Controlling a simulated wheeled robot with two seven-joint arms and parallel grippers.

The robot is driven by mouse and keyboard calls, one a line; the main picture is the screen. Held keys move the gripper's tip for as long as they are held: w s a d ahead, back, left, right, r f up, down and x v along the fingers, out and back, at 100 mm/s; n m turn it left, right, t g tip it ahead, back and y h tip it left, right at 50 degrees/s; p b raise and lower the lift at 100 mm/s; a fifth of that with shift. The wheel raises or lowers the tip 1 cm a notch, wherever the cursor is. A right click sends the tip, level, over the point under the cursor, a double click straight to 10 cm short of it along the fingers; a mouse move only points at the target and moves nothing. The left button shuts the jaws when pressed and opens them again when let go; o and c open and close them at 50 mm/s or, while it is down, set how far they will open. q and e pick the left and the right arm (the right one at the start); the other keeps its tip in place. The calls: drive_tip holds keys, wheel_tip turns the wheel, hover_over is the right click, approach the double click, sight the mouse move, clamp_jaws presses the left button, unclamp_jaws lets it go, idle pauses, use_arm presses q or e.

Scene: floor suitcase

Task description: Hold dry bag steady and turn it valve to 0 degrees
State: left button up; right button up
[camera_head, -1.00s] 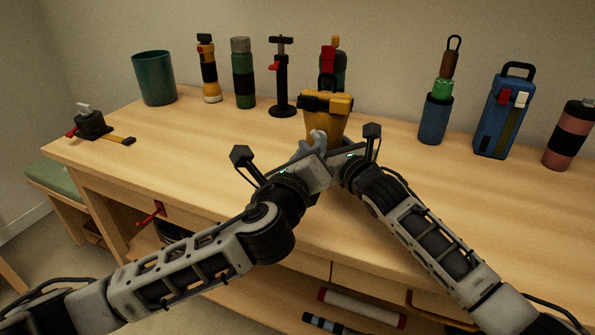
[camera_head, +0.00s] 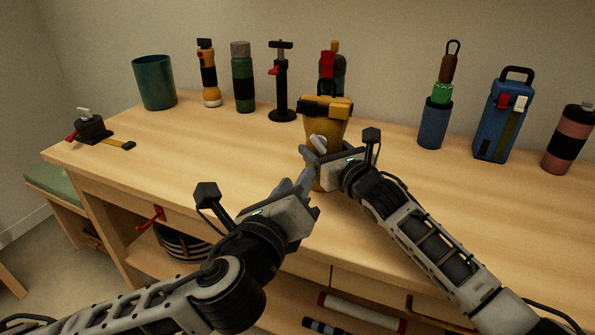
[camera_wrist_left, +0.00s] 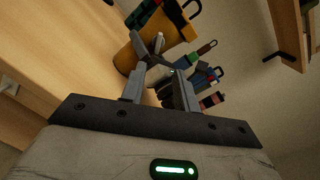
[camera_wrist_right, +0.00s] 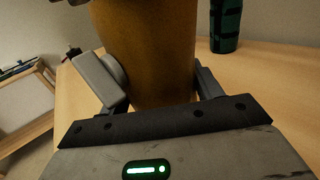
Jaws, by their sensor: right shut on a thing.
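The yellow dry bag (camera_head: 325,122) with a black-and-yellow rolled top stands upright on the bench in the head view. My right gripper (camera_head: 316,150) is shut on its lower body, with one finger on each side in the right wrist view (camera_wrist_right: 150,80). A round grey piece (camera_wrist_right: 117,66), perhaps the valve, shows between one finger and the bag; its angle cannot be told. My left gripper (camera_head: 306,182) is in front of the bag, apart from it, with a gap between its fingers in the left wrist view (camera_wrist_left: 160,78). It holds nothing visible.
Behind the bag stand a black pump-like stand (camera_head: 282,90), a green bottle (camera_head: 243,80) and a yellow-black flashlight (camera_head: 208,75). A teal bin (camera_head: 154,82) is at left; a blue bottle (camera_head: 433,122) and a blue box (camera_head: 503,118) are at right. The bench's left middle is clear.

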sight(314, 142)
use_arm(q)
drive_tip(key=shift+w+a+r+m+g+h, duration=1.05)
drive_tip(key=shift+a+r+g, duration=0.6)
drive_tip(key=shift+r+g, duration=0.55)
drive_tip(key=x, duration=1.1)
drive_tip(key=shift+w+d+f, duration=0.1)
drive_tip(key=shift+w+d, duration=0.1)
drive_tip(key=shift+w, duration=0.1)
clamp_jaws()
